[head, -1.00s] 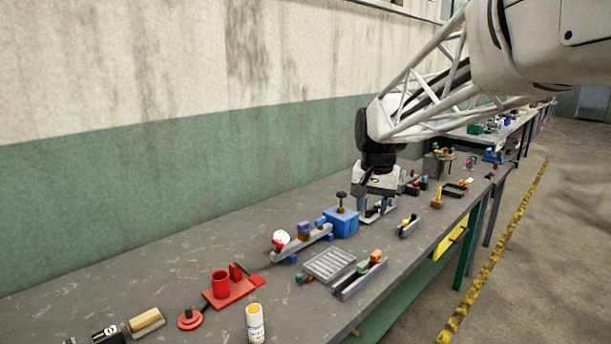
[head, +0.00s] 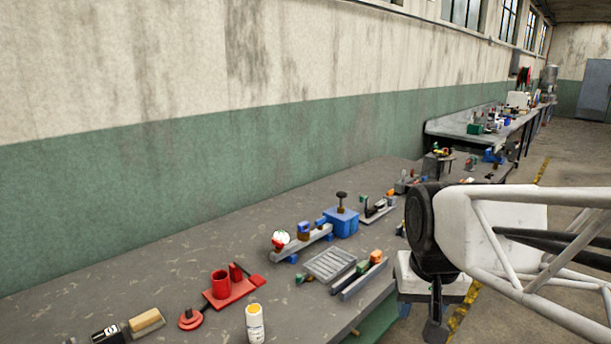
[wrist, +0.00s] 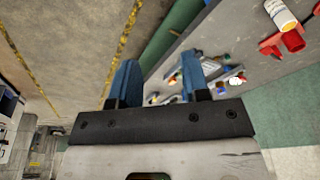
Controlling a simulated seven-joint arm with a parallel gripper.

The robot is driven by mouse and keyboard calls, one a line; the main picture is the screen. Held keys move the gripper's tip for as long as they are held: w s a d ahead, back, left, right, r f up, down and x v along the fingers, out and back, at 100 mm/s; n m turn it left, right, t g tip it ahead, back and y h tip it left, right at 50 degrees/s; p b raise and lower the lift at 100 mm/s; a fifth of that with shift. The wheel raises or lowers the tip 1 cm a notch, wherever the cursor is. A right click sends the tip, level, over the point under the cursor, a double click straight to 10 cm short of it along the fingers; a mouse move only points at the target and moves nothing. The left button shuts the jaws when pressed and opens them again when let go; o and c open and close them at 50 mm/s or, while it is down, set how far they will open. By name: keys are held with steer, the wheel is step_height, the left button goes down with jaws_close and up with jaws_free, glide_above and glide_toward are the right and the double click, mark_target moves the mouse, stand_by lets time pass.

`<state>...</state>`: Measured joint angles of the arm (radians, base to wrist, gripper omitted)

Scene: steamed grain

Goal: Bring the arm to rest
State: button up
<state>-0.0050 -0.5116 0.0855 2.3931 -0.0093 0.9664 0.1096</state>
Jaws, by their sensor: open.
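My gripper (head: 436,318) hangs beside the front edge of the grey workbench (head: 130,275) in the head view, out over the aisle side. My arm reaches in from the right edge. In the wrist view my gripper (wrist: 157,75) shows two blue fingers spread apart with nothing between them. It is open and empty. In the head view the fingertips are partly cut off or small, and my arm hides part of the bench behind it.
The bench holds a red fixture with a cup (head: 220,285), a white bottle with a yellow label (head: 255,323), a blue block (head: 341,222), a grey slotted plate (head: 329,264) and a wooden-topped brush (head: 146,322). A yellow floor line (wrist: 125,35) and open floor lie beside the bench.

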steer(key=s+f+n, duration=0.1)
steer(key=s+f, duration=0.2)
steer(key=s, duration=0.4)
steer(key=shift+s+d+f, duration=0.2)
steer(key=shift+s+f, duration=0.05)
steer(key=shift+f, duration=0.15)
